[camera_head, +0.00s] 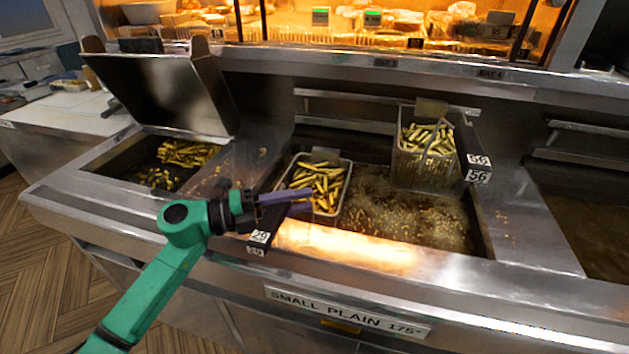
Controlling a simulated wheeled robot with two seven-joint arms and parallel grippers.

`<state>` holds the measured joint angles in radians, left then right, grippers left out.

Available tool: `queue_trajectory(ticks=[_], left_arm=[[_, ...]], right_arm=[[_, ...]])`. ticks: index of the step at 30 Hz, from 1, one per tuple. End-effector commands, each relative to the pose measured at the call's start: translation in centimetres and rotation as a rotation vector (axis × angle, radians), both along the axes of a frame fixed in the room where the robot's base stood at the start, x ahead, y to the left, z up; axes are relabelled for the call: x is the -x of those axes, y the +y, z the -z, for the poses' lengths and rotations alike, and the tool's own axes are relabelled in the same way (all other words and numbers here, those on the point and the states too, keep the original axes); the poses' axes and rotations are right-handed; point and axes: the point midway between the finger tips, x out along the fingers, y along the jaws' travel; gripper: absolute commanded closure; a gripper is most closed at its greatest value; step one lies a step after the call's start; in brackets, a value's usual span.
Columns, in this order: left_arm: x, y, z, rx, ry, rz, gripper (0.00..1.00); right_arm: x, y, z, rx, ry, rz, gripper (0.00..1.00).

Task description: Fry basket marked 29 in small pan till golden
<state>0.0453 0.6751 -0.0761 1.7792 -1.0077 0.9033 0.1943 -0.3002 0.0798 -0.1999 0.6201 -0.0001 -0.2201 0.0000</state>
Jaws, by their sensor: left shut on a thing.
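The basket marked 29 (343,200) is wire, full of yellow chips, and sits at the left side of the small pan (478,222). Its dark handle points to the front, with the 29 tag (260,237) over the front edge. My left gripper (300,195), with purple fingers, is shut on this basket's handle; the fingers hide the exact grip. The oil (405,215) to the right of the basket is bubbling. How deep the basket sits is hard to tell. The pan's front label (345,312) reads SMALL PLAIN 175°. My right gripper is out of view.
On the left, a bay (120,165) holds loose chips beside a raised metal lid (165,95). Another oil pan (590,215) lies at the right. A lit food display stands behind.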

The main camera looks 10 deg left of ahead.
Motion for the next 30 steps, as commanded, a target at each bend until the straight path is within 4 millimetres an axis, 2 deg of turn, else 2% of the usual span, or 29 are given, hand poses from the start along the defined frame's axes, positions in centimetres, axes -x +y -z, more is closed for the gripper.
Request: queue_trajectory(ticks=[1,30], left_arm=[[0.0,0.0,-1.5,-0.001,-0.006,0.0,1.0],[0.0,0.0,-13.3,-0.001,-0.006,-0.001,1.0]], right_arm=[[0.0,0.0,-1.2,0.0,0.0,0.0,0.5],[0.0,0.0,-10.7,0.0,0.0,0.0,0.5]])
